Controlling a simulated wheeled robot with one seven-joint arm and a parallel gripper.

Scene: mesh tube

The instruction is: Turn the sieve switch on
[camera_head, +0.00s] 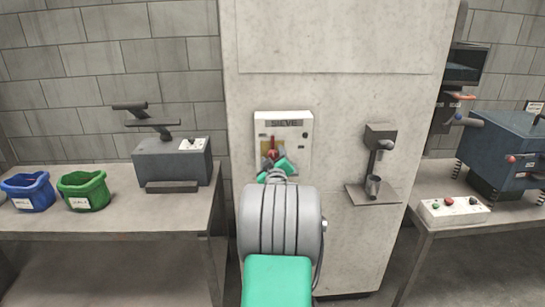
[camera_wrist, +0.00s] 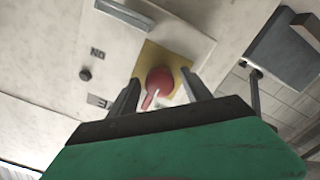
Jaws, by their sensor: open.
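The sieve switch box (camera_head: 296,130) is a pale panel labelled SIEVE on the front of a tall concrete-like column. Its red switch handle (camera_head: 271,153) sits on a yellow plate, partly hidden by my gripper (camera_head: 274,165) in the head view. In the wrist view the red round handle (camera_wrist: 160,80) shows over the yellow plate (camera_wrist: 186,60), with a short lever part pointing down. My gripper (camera_wrist: 161,84) is open, with one finger on each side of the handle. I cannot tell whether the fingers touch it.
A wall-mounted dispenser (camera_head: 380,150) with a small cup stands right of the box. A left table (camera_head: 120,222) holds blue (camera_head: 27,191) and green (camera_head: 83,190) bins and a grey machine (camera_head: 172,160). A right table holds a button box (camera_head: 453,211) and a blue machine (camera_head: 503,150).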

